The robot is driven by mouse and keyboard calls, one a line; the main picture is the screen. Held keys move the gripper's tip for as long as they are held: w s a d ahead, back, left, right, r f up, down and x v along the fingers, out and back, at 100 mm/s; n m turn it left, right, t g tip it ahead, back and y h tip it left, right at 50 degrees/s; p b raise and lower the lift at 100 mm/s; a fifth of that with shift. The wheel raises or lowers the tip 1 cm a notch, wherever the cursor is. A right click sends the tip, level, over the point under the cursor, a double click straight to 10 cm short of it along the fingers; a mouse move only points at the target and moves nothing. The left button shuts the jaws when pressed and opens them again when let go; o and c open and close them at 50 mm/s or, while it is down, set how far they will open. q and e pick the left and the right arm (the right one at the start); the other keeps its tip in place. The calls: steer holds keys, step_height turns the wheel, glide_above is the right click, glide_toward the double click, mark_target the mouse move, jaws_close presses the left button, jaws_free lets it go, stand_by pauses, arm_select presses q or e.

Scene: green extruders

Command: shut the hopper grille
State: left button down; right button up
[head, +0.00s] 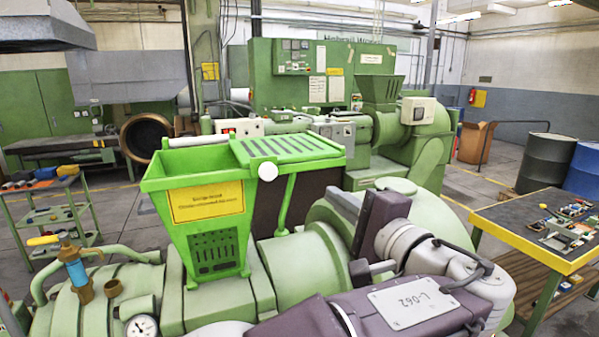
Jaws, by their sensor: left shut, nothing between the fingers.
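The green hopper (205,225) stands on the extruder at centre left, with a yellow label on its front. Its top mouth is uncovered at the left, showing the inner walls. The slotted green grille (290,149) lies nearly flat at the right of the mouth and reaches out past the hopper's right side, above a green strut (287,205). A white round knob (267,171) is at the grille's front left. My left gripper (342,201) is shut and empty, to the right of the hopper and below the grille, apart from it. My right gripper is out of view.
A valve with a yellow handle (76,270) and a pressure gauge (142,327) stand at lower left. A yellow-edged workbench (500,226) with loose parts is at right, with drums (546,160) behind. Another green extruder (385,130) stands behind the hopper. Open air lies above the mouth.

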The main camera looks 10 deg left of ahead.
arm_select(q)
steer(key=w+a+p, duration=0.4)
steer(key=w+a, duration=0.2)
steer(key=a, duration=0.4)
steer(key=shift+a+r+p, duration=0.3)
steer(key=shift+r+p, duration=0.1)
steer(key=shift+w, duration=0.1)
